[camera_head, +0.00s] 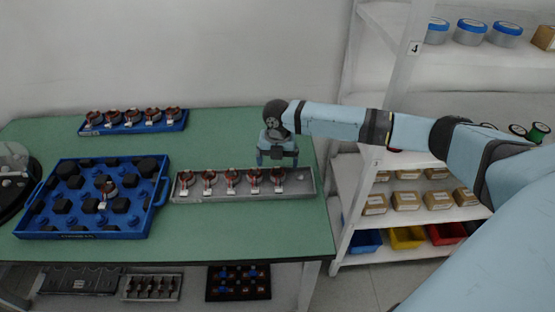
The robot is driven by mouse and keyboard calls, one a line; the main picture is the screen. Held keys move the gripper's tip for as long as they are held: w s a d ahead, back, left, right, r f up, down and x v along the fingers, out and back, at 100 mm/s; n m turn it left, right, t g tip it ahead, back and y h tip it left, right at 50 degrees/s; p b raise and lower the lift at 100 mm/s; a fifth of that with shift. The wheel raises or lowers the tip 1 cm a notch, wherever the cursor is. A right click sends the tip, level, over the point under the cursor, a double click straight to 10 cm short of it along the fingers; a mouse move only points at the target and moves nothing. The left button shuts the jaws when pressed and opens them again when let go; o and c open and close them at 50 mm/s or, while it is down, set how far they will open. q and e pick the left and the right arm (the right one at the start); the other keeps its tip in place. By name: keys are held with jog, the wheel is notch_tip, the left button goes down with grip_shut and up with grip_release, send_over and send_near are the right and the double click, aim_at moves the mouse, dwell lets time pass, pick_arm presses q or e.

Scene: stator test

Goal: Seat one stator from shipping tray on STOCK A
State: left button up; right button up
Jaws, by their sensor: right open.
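A large blue tray (148,222) with handles, black blocks and blue pegs stands at the left of the green table. The right end of this rack shows no stator. A blue rack (160,127) at the back left holds another row of stators (130,116). The labels are too small to read. My right gripper (278,164) is open, pointing down by the grey rack's right part. My left gripper is not in view.
A round dark device (12,180) stands at the table's left edge. White shelving (345,185) with boxes and coloured bins is right of the table. More racks lie on the lower shelf (195,275). The green table (220,225) is clear in front of the grey rack.

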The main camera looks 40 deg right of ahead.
jog(key=shift+r, duration=0.15)
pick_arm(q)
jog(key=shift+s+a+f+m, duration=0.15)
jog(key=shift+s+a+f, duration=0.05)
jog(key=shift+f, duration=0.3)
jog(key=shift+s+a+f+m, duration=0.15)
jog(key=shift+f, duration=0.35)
pick_arm(e)
notch_tip(320, 180, up, 14)
jog(key=shift+f, duration=0.2)
